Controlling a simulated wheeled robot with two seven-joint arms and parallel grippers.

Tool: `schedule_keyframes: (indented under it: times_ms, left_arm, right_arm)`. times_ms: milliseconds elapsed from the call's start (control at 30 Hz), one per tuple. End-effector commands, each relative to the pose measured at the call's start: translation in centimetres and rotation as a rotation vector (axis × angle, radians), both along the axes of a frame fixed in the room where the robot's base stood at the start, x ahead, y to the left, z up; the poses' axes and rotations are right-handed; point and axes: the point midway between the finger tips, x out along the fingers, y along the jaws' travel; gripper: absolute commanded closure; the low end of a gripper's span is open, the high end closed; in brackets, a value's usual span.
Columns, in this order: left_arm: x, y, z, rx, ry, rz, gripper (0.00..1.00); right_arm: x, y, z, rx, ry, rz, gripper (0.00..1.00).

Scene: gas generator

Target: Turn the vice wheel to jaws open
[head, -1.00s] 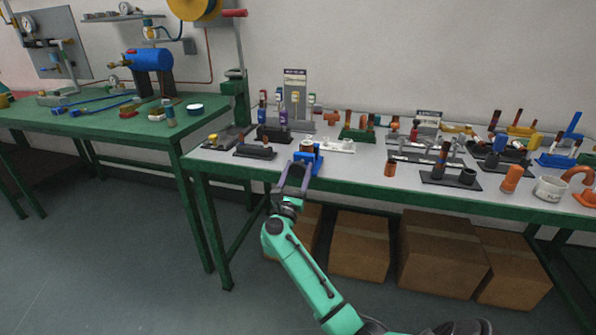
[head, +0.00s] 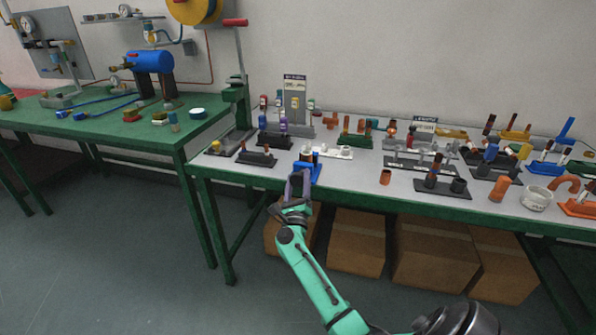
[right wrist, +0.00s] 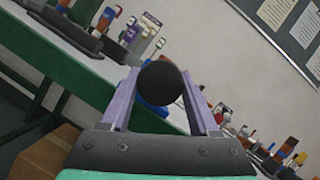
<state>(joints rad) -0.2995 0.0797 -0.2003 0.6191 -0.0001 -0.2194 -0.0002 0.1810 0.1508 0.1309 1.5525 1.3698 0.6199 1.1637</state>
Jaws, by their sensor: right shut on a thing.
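The small blue vice (head: 312,170) stands at the front edge of the grey-topped bench in the head view. My right gripper (head: 299,178) reaches up to its front side from below. In the right wrist view, a dark round vice wheel (right wrist: 160,83) sits between the two purple fingers of my right gripper (right wrist: 162,92), which is shut on it. Some blue of the vice (right wrist: 152,107) shows behind the wheel, and the wheel hides most of the vice. The jaws of the vice are too small to judge in the head view. My left gripper is not in view.
The grey bench top (head: 350,173) carries several small fittings and racks behind and to the right of the vice. A green lever press (head: 236,100) stands to the left. Cardboard boxes (head: 357,243) sit under the bench. The floor in front is free.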

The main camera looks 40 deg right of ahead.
Motion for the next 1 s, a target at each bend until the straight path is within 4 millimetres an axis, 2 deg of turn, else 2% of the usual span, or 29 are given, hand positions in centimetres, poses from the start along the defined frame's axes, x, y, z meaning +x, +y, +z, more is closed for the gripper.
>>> schedule_keyframes:
  times_ms: [33, 333, 967, 1000]
  left_arm:
    - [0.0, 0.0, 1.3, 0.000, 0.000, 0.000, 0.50]
    - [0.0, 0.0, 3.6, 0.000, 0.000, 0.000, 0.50]
    - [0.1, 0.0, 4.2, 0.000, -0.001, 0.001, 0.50]
    - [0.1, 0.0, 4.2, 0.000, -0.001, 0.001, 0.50]
  right_arm:
    - [0.0, 0.0, 0.4, -0.016, 0.034, 0.000, 0.94]
    - [-0.1, 0.0, 0.2, -0.113, 0.170, 0.001, 0.94]
    - [0.0, 0.0, -0.2, -0.149, 0.220, 0.001, 0.94]
    - [0.0, 0.0, -0.2, -0.149, 0.220, 0.001, 0.27]
